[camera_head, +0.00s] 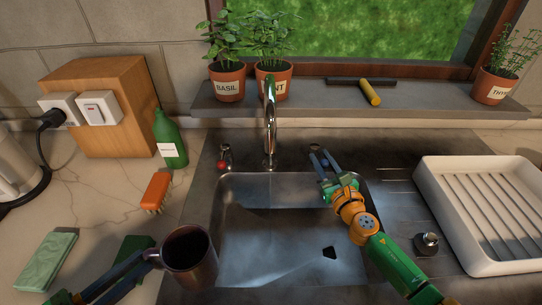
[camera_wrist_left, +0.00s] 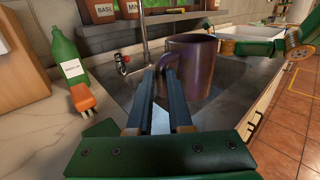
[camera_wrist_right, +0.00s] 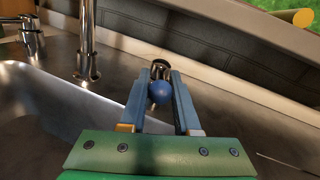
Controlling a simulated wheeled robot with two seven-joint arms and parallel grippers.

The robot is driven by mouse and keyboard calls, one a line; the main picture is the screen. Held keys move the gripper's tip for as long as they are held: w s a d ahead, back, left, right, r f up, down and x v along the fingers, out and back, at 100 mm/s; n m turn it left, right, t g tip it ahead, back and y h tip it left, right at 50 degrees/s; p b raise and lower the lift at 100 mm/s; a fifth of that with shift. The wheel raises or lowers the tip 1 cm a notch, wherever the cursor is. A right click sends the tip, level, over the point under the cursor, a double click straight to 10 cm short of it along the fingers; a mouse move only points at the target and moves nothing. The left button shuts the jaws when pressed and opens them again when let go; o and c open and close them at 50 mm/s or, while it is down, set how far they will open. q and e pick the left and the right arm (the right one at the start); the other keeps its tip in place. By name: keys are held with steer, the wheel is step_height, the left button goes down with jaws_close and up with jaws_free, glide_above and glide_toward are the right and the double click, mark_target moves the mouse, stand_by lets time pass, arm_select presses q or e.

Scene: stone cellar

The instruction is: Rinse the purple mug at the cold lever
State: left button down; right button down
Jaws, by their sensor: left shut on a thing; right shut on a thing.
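The dark purple mug (camera_head: 203,270) is upright over the sink's front left edge. My left gripper (camera_head: 150,257) is shut on its handle; the mug also shows in the left wrist view (camera_wrist_left: 196,62). The steel tap (camera_head: 270,125) stands behind the sink (camera_head: 265,235); no water shows under its spout. The blue-knobbed lever (camera_wrist_right: 161,92) is between the fingers of my right gripper (camera_wrist_right: 160,88), which is shut on it. In the head view my right gripper (camera_head: 317,157) mostly hides this lever. The red-knobbed lever (camera_head: 222,164) stands left of the tap.
A white ribbed draining tray (camera_head: 437,205) stands right of the sink. Potted herbs (camera_head: 228,82) line the sill. The basin has free room.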

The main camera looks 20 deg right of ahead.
steer(key=c, duration=0.6)
jaws_free()
steer(key=shift+c, duration=0.2)
steer(key=s+b, duration=0.1)
steer(key=s, duration=1.1)
steer(key=shift+b, duration=0.4)
